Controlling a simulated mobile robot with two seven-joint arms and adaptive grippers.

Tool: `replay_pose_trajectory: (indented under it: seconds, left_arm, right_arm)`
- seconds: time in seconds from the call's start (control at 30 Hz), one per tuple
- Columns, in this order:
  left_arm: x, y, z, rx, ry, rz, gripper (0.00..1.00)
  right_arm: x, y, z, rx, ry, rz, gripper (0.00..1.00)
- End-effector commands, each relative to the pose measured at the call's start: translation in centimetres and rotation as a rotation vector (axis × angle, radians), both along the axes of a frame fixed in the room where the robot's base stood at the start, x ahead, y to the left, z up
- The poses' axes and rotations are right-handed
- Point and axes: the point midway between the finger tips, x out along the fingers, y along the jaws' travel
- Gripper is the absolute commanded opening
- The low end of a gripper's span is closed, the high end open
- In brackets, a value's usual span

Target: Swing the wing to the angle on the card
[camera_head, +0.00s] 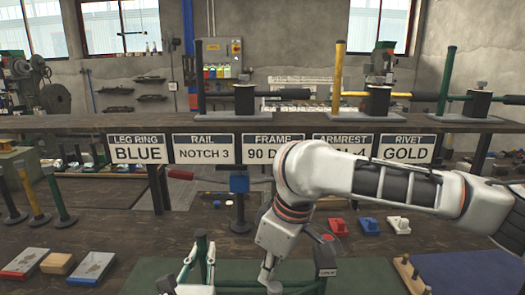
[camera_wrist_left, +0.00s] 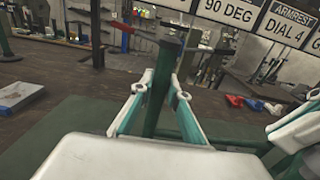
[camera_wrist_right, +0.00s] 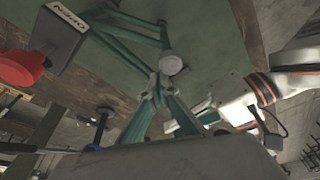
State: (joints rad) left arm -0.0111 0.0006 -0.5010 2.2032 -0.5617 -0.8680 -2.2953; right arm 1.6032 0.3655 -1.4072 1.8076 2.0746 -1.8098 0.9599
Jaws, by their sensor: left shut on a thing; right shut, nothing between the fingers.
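The FRAME card (camera_head: 272,150) hangs on the shelf front, its value partly covered by my right arm. It reads 90 DEG in the left wrist view (camera_wrist_left: 229,10). My left gripper (camera_head: 200,245) is low at the bench front, shut on a dark green post (camera_wrist_left: 163,88) standing between its fingers (camera_wrist_left: 160,100). A green tube frame (camera_wrist_right: 130,38) shows in the right wrist view. My right gripper (camera_wrist_right: 160,88) is shut and empty just below this frame, near a pale round end (camera_wrist_right: 170,63); contact is unclear. I cannot tell the wing's angle.
A box marked OPEN (camera_wrist_right: 58,35) with a red knob (camera_wrist_right: 20,68) is close to my right gripper. A blue block on a stand (camera_head: 239,185) is behind the frame. Red, blue and white parts (camera_head: 368,226) lie right; plates and a wooden block (camera_head: 57,263) lie left.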

Motion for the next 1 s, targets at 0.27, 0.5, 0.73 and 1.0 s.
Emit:
replay_pose_trajectory:
  seconds: [0.27,0.5,0.73,1.0]
  left_arm:
    - [0.0,0.0,0.2,-0.004,-0.004,-0.001,0.0]
    - [0.0,0.0,0.2,-0.004,-0.004,-0.001,0.0]
    - [0.0,0.0,0.2,-0.004,-0.003,-0.001,0.0]
    - [0.0,0.0,0.2,-0.004,-0.003,-0.001,0.0]
  right_arm:
    - [-0.4,-0.2,0.0,0.0,-0.001,0.0,0.0]
    - [-1.4,-0.5,0.0,0.0,-0.001,0.0,0.0]
    - [-2.0,-0.6,0.0,0.0,0.0,0.0,0.0]
    - [-2.0,-0.6,0.0,0.0,0.0,0.0,0.0]
